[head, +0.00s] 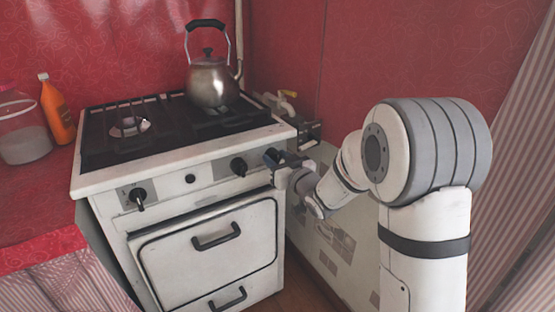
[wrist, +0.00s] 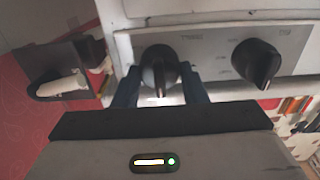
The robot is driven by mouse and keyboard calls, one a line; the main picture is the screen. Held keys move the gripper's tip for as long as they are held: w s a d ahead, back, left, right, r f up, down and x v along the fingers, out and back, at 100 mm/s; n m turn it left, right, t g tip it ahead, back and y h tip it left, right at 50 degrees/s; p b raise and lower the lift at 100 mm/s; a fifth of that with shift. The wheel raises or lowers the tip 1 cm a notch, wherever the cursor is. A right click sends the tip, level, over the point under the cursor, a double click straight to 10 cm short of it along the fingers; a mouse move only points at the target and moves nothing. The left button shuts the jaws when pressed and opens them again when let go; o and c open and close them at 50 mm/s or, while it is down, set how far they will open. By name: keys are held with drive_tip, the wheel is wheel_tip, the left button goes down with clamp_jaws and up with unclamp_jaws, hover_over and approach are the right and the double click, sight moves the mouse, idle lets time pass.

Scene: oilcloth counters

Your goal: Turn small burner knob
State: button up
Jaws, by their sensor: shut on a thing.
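My gripper (head: 276,160) is at the right end of the white stove's front panel. In the wrist view its two dark fingers (wrist: 160,88) are on either side of a black knob (wrist: 158,68) and shut on it. In the head view the gripper largely hides this knob. The neighbouring black knob (wrist: 256,62) is free; it also shows in the head view (head: 238,167). Another black knob (head: 138,196) is at the panel's left end. Markings beside the knobs are too small to read.
A metal kettle (head: 210,82) stands on the stove top (head: 105,150). An orange bottle (head: 57,110) and a clear jar (head: 22,130) stand on the red counter (head: 40,205) at left. Oven handles (head: 215,237) stick out below the panel. A pipe with a valve (wrist: 62,86) is close beside the stove.

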drive_tip(key=shift+c, duration=1)
drive_tip(key=m+p, duration=0.1)
drive_tip(key=m, duration=0.3)
drive_tip(key=shift+w+d+m, duration=0.1)
drive_tip(key=shift+m, duration=0.2)
drive_tip(key=shift+d+m+p, duration=0.1)
drive_tip(key=shift+m+p, duration=0.55)
drive_tip(key=shift+m, duration=1.35)
drive_tip(key=o, duration=0.9)
drive_tip(key=shift+o, duration=0.2)
